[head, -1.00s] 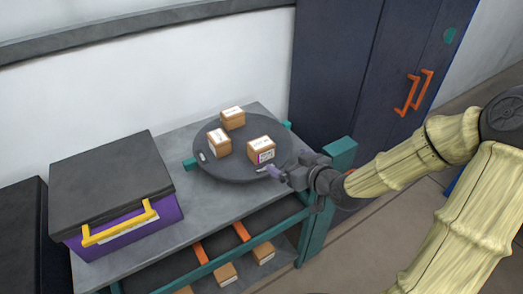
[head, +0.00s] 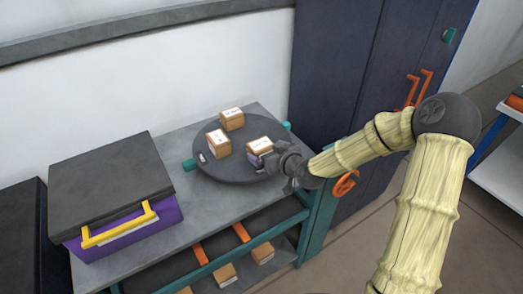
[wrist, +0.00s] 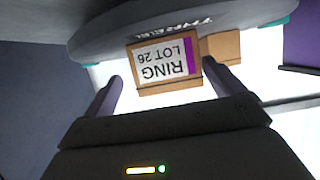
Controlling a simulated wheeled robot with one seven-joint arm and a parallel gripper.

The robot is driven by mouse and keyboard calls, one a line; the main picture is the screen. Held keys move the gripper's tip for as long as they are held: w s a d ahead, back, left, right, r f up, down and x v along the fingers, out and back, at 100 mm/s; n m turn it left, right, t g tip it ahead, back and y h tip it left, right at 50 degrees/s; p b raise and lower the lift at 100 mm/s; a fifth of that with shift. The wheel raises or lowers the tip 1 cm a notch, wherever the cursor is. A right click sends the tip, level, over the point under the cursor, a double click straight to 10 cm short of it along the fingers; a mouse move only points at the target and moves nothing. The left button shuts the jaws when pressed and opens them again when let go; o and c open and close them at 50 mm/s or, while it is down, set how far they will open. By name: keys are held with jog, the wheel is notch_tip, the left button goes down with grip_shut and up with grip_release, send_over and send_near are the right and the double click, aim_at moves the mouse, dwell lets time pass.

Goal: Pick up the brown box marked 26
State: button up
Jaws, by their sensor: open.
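The brown box marked 26 (wrist: 163,64) is in the wrist view, upside down in the picture, with a white label reading "RING LOT 26" and a purple strip. In the head view this box (head: 259,144) sits on the near right part of the dark round turntable (head: 232,171). My gripper (head: 258,160) is open at its near right side, partly hiding it. In the wrist view my two fingers (wrist: 163,95) point toward the box, one to each side. I cannot tell whether they touch it.
Two other brown boxes stand on the turntable, one at the back (head: 232,119) and one at the left (head: 219,144). A purple case (head: 170,214) with a black lid is on the bench at left. More boxes (head: 262,253) lie on a lower shelf.

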aim_at(258, 147)
jog(key=shift+s+r, duration=0.1)
jog(key=shift+s, duration=0.05)
jog(key=shift+a, duration=0.15)
jog(key=shift+w+a, duration=0.2)
jog(key=shift+a, duration=0.1)
jog(key=shift+p+x, duration=0.6)
jog(key=shift+x, duration=1.65)
jog(key=shift+s, duration=0.1)
jog(key=c, duration=1.1)
notch_tip(258, 147, up, 10)
jog(key=shift+f+b, duration=0.1)
jog(key=shift+b, duration=0.2)
